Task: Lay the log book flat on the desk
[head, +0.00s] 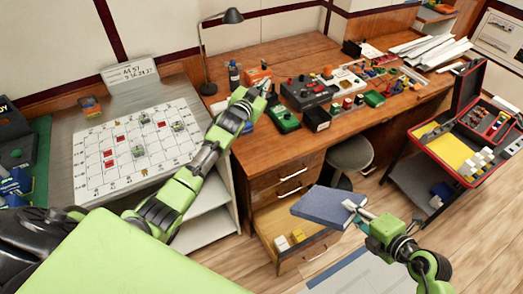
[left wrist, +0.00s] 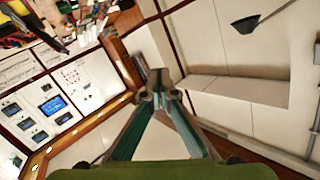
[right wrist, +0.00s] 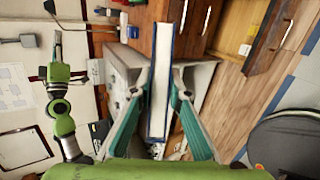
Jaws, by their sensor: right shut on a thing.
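The log book (head: 328,207) is a blue hardcover book in the head view, held in the air in front of the desk over an open drawer. My right gripper (head: 354,207) is shut on one edge of it. In the right wrist view the book (right wrist: 160,75) stands edge-on between the fingers, with pale pages between blue covers. The wooden desk (head: 275,140) is behind it. My left gripper (head: 262,88) is over the desk's left part, empty; its fingertips meet in the left wrist view (left wrist: 161,97).
A lamp (head: 209,60), boxes and devices crowd the desk's back and middle; its front left has bare wood. An open drawer (head: 290,225) with yellow and white items juts out below. A stool (head: 350,154) and red case (head: 465,130) stand right.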

